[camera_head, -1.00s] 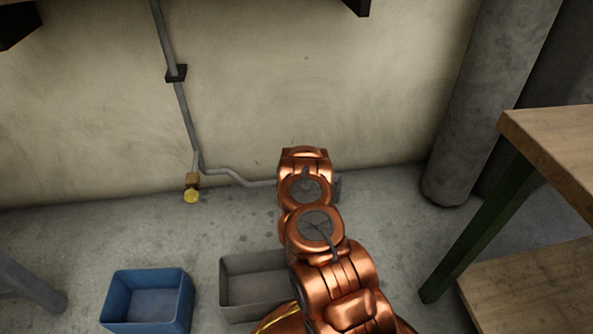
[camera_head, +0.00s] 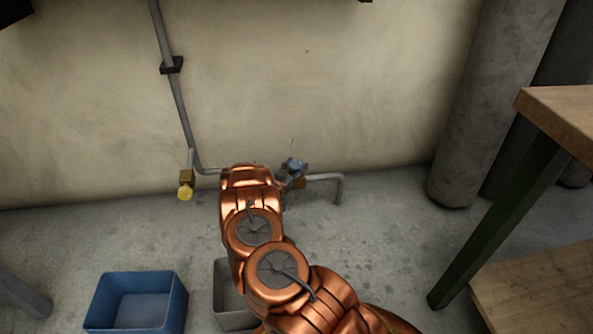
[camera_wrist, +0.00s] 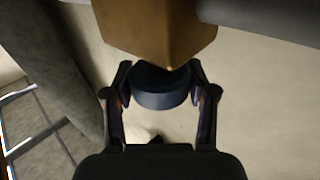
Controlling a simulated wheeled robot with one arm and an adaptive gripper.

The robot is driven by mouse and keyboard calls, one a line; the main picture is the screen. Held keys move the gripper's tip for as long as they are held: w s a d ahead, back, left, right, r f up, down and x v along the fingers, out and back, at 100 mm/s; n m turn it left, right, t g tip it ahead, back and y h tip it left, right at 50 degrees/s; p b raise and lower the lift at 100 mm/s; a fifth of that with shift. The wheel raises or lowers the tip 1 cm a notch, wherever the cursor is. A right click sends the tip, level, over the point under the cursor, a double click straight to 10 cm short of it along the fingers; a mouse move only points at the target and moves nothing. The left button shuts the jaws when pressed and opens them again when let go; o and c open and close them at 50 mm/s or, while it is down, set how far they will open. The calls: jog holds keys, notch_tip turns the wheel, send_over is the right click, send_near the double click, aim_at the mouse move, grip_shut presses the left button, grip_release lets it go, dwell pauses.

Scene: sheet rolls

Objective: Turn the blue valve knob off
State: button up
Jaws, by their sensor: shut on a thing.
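The blue valve knob (camera_head: 293,166) sits on a brass valve body (camera_head: 298,183) on the pipe low on the wall. In the wrist view the dark blue knob (camera_wrist: 160,92) lies between the two fingers of my gripper (camera_wrist: 160,80), just below the brass body (camera_wrist: 160,30). My gripper is shut on the knob, with one finger on each side. In the head view my copper arm reaches to just left of the knob, and the fingers are hard to make out there.
A second valve with a yellow knob (camera_head: 185,193) is on the pipe at the left. A blue bin (camera_head: 145,280) and a grey bin (camera_head: 226,305) stand on the floor. A wooden workbench (camera_head: 565,115) is at the right, before grey columns (camera_head: 480,110).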

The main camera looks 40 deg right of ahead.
jog(key=shift+d+m+g+h+b, duration=0.1)
jog(key=shift+m+g+h+b, duration=0.4)
jog(key=shift+g, duration=0.4)
jog(key=o, duration=1.2)
jog(key=v, duration=1.2)
jog(key=shift+s+r, duration=0.1)
jog(key=shift+r, duration=0.1)
